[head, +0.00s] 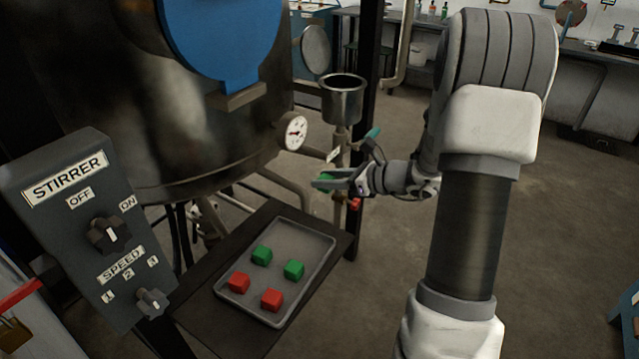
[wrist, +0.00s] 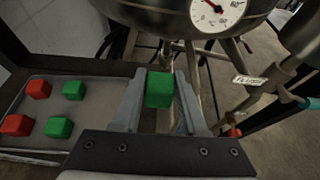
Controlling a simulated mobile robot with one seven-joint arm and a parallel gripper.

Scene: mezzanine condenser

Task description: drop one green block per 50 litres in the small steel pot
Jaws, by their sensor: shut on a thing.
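My gripper (head: 322,182) is shut on a green block (wrist: 159,90), held between the two fingers. In the head view the gripper is right of and above the tray, below the small steel pot. The open-topped small steel pot (head: 342,103) stands on a pipe beside the big tank; its inside looks dark. The grey tray (head: 318,262) holds two green blocks (head: 262,255) (head: 293,269) and two red blocks (head: 239,282) (head: 271,299). A round white gauge (head: 293,132) is on the tank; its figures are too small to read surely.
The large steel tank (head: 180,130) fills the upper left. A stirrer control box (head: 85,225) stands at left. Pipes and a teal-handled valve (head: 372,133) are close to my gripper, with a dark post (head: 367,60) behind. Open floor lies to the right.

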